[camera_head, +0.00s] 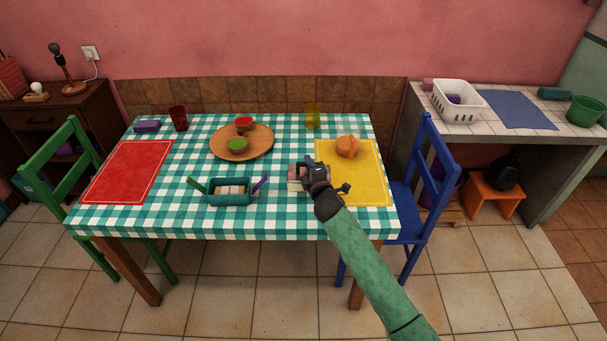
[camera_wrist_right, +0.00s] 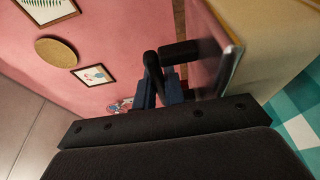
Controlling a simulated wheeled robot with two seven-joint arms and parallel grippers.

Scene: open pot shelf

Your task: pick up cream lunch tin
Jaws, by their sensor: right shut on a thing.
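The cream lunch tin (camera_head: 294,184) is at the front right of the checked table, just left of the yellow mat. It is a small boxy shape, partly hidden behind my right gripper (camera_head: 308,172). My right gripper is shut on the tin, with my green arm reaching in from the lower right. In the right wrist view a large cream side of the tin (camera_wrist_right: 268,40) with a shiny edge fills the upper right, beside my dark fingers (camera_wrist_right: 172,75). I cannot tell whether the tin touches the tablecloth. My left gripper is not in view.
The yellow mat (camera_head: 364,188) holds an orange round thing (camera_head: 347,147). A teal caddy (camera_head: 229,198) stands left of the tin. A wooden tray (camera_head: 222,141) with bowls lies behind. A red mat (camera_head: 127,172) is at left. A blue chair (camera_head: 429,165) is at right.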

